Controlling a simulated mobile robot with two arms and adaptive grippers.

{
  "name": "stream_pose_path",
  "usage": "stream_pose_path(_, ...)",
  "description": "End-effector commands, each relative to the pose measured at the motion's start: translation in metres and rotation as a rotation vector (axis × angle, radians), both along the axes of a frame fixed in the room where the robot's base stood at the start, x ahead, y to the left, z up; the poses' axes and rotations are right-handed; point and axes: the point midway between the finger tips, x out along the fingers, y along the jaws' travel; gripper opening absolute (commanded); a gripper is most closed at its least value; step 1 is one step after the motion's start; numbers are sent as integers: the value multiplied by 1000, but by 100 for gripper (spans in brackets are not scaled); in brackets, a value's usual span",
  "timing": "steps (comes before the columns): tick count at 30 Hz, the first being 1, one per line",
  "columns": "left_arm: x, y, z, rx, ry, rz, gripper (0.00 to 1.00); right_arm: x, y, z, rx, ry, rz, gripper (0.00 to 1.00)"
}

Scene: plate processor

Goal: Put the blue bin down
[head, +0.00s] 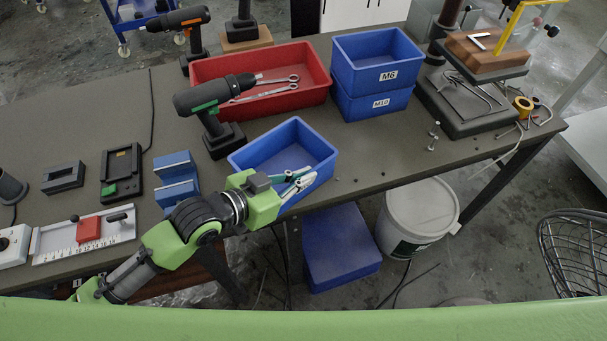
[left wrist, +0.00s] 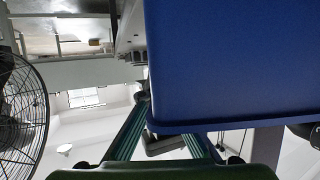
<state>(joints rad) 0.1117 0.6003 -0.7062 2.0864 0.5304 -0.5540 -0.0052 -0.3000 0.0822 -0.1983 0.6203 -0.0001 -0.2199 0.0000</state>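The blue bin (head: 312,137) is an open, empty-looking box at the near edge of the workbench in the head view. My left gripper (head: 302,180) is at its near right wall, with the slim fingers closed about the rim. A large blue surface of the bin (left wrist: 235,60) fills the upper right of the left wrist view and hides part of the fingers (left wrist: 165,135). I cannot tell whether the bin's base touches the bench. My right gripper is not in view.
A red bin (head: 320,62) with wrenches and a black drill (head: 212,100) stand behind the blue bin. Stacked blue bins (head: 376,62) stand to its back right. Blue blocks (head: 176,168) lie left. Bare bench (head: 385,150) lies right. A white bucket (head: 418,212) stands on the floor.

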Motion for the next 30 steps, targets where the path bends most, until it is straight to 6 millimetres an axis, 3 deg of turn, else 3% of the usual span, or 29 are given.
stream_pose_path(9, 0, 0, -2, -1, -2, 0, 0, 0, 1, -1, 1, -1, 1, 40)
stream_pose_path(12, 0, 0, -2, -1, -1, 0, 21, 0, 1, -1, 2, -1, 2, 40)
stream_pose_path(23, 0, 0, 1, -1, -1, 0, 21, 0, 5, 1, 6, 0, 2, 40)
stream_pose_path(30, -19, 22, 11, 3, -1, -1, 21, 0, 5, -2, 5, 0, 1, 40)
